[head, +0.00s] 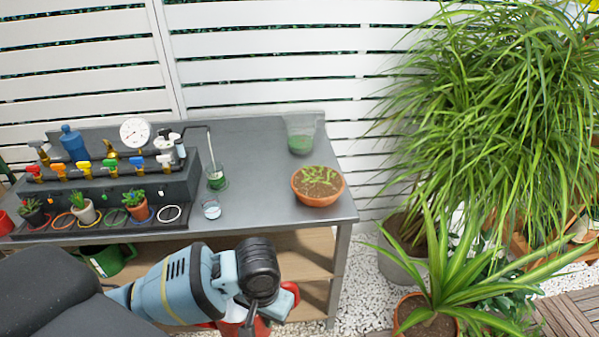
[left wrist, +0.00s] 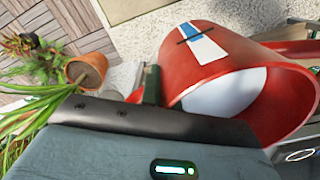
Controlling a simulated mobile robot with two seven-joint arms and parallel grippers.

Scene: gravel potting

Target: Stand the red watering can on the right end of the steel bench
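The red watering can (head: 287,301) is low in front of the bench, mostly hidden behind my left gripper in the head view. In the left wrist view the can (left wrist: 225,75) is large and close, with a white and blue label on its side and a pale inside. My left gripper (head: 250,322) points down at it. One finger (left wrist: 151,85) lies against the red can; the other finger is hidden, and the gripper looks shut on the can. The steel bench (head: 255,160) is above and behind. My right gripper is not in view.
A terracotta bowl (head: 318,186) of seedlings and a clear beaker (head: 300,133) stand on the bench's right end. A small glass (head: 211,209) and a valve panel (head: 150,186) are further left. A green can (head: 107,260) sits below. A potted plant (head: 428,318) stands right of the bench.

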